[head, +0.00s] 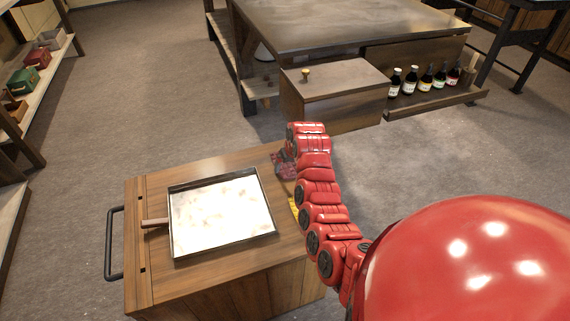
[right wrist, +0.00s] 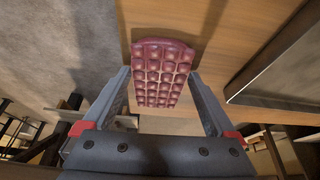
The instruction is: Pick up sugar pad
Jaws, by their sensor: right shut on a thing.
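The sugar pad is a dark red, tufted pad (right wrist: 162,72). In the right wrist view it lies between the two fingers of my right gripper (right wrist: 160,80), which is shut on it. In the head view my right gripper (head: 284,158) is at the right far edge of the wooden cart top, and part of the red pad (head: 287,171) shows beneath it. The arm hides some of that area. I cannot tell whether the pad still touches the wood. My left gripper is not in view.
A metal tray (head: 270,236) with white contents and a wooden-handled tool (head: 155,223) lies on the wooden cart (head: 150,280), left of my right gripper. A yellow thing (head: 294,208) is partly hidden by my arm. A large table (head: 290,45) with several bottles (head: 426,79) stands behind.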

